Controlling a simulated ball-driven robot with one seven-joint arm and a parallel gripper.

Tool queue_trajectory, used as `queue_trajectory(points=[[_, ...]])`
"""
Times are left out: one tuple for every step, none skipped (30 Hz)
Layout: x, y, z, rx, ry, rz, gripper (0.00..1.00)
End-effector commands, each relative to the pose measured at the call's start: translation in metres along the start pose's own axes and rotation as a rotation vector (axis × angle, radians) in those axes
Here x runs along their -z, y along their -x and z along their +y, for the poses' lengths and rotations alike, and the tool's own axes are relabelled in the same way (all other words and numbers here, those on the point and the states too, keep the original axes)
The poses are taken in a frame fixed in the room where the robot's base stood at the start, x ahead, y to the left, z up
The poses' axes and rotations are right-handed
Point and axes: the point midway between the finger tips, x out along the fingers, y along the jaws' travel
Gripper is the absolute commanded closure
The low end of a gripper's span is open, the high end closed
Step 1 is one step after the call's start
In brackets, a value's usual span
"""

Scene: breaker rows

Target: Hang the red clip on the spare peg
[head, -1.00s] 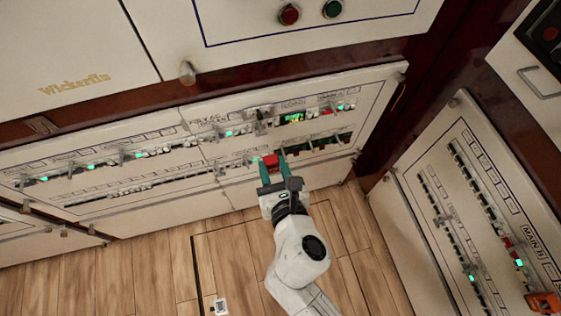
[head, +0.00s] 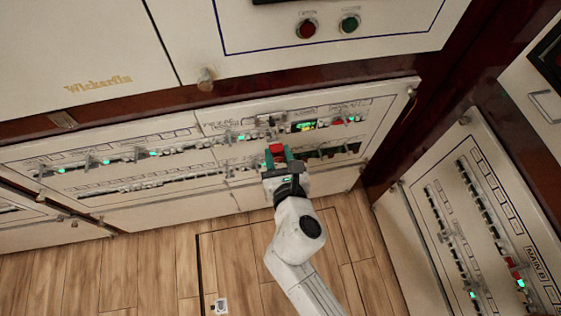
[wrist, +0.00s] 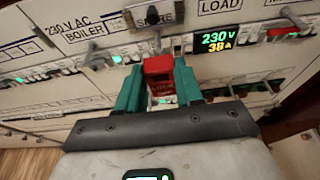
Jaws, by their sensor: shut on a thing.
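The red clip (wrist: 158,72) is held upright between the green fingers of my gripper (wrist: 160,90). In the head view the red clip (head: 276,149) shows at the tips of my gripper (head: 277,158), in front of the lower breaker panel. A grey peg (wrist: 153,16) sticks out beneath a partly hidden label ending in "ARE", just above and beyond the clip in the wrist view. The clip appears apart from this peg. The clip's lower part is between the fingers, and the breakers behind it are partly hidden.
Another grey peg (wrist: 92,52) stands left, under the "230 V AC BOILER" label. A lit display (wrist: 217,40) reading 230 V is right of the clip. Further right are a peg (wrist: 296,20) and a red piece (wrist: 283,31).

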Motion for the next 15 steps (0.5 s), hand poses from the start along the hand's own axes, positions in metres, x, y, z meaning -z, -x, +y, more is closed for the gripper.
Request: queue_trajectory(points=[[-0.0015, -0.0028, -0.0001, 0.000, 0.000, 0.000, 0.94], [-0.0020, -0.0041, -0.0001, 0.000, 0.000, 0.000, 0.94], [-0.0026, -0.0055, -0.0001, 0.000, -0.001, -0.001, 0.94], [-0.0028, -0.0063, -0.0002, 0.000, -0.001, -0.001, 0.94], [-0.0029, -0.0070, -0.0002, 0.000, -0.001, -0.001, 0.94], [-0.0029, -0.0077, -0.0002, 0.000, -0.001, 0.000, 0.94], [-0.0029, -0.0081, -0.0003, 0.000, -0.001, 0.000, 0.94], [-0.0028, -0.0083, -0.0003, 0.001, 0.000, 0.000, 0.94], [-0.0027, -0.0085, -0.0003, 0.001, 0.000, 0.000, 0.94], [-0.0027, -0.0086, -0.0003, 0.000, 0.000, 0.000, 0.94], [-0.0027, -0.0086, -0.0003, 0.001, 0.000, 0.000, 0.94], [-0.0026, -0.0086, -0.0003, 0.001, 0.000, 0.000, 0.94], [-0.0027, -0.0086, -0.0003, 0.001, 0.000, 0.000, 0.94], [-0.0027, -0.0086, -0.0003, 0.000, 0.000, 0.000, 0.94], [-0.0027, -0.0086, -0.0003, 0.000, 0.000, 0.000, 0.94]])
